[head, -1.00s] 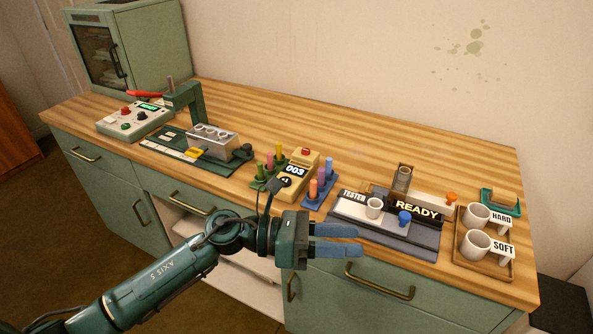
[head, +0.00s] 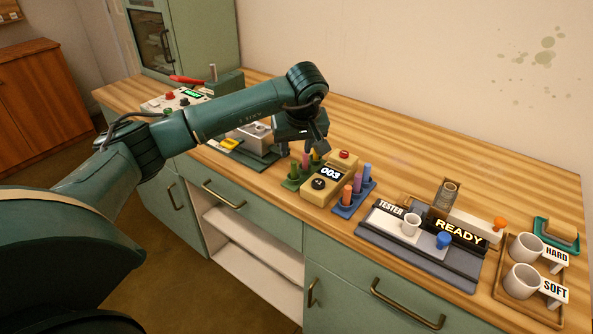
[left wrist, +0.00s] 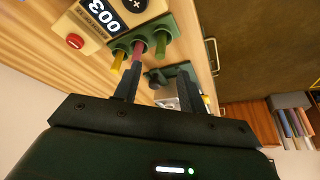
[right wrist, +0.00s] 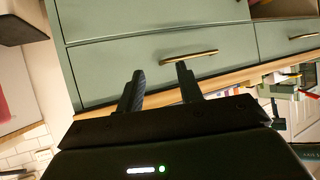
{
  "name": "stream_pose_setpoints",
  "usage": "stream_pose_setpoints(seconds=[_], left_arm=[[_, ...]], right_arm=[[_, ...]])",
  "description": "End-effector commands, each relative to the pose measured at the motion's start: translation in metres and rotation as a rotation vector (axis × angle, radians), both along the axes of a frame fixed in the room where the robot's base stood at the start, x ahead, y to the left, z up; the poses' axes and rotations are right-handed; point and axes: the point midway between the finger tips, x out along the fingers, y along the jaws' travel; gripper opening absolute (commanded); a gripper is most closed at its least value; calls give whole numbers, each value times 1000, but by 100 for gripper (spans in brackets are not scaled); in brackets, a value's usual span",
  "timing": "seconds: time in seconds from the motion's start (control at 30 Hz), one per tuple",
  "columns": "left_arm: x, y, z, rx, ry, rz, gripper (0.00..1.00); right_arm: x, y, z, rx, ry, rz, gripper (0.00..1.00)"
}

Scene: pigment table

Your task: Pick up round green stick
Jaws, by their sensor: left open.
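The round green stick (head: 294,168) stands upright at the near left end of a small green rack, beside a pink stick (head: 305,160) and a yellow stick (head: 316,157). My left gripper (head: 318,143) is open and empty, above and just behind the rack.
A yellow counter box (head: 328,182) reading 003 stands right beside the green rack. A blue rack (head: 353,204) with several sticks is further right. The tester (head: 420,245) and white cups are at the right. The counter behind the racks is clear.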

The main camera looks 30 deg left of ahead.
Motion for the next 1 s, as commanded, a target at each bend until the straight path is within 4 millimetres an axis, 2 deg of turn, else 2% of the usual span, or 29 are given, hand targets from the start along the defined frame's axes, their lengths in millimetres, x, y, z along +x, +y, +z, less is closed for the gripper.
stream_pose_setpoints(seconds=[0.1, 0.37, 0.6, 0.93, 1.0], left_arm=[[5, 4, -17, -2, 2, 1, 41], [8, 9, -36, -3, 1, 0, 41], [15, 17, -69, -4, 2, 1, 41], [18, 19, -76, -4, -2, -1, 41], [18, 19, -76, -4, -2, -1, 36]], right_arm=[[0, -1, 0, -3, 5, -1, 36], [-1, -3, -1, -3, 16, -13, 36], [-2, -4, 0, -4, 30, -23, 36], [-2, -6, -1, -6, 33, -25, 36], [-2, -6, -1, -8, 32, -25, 36]])
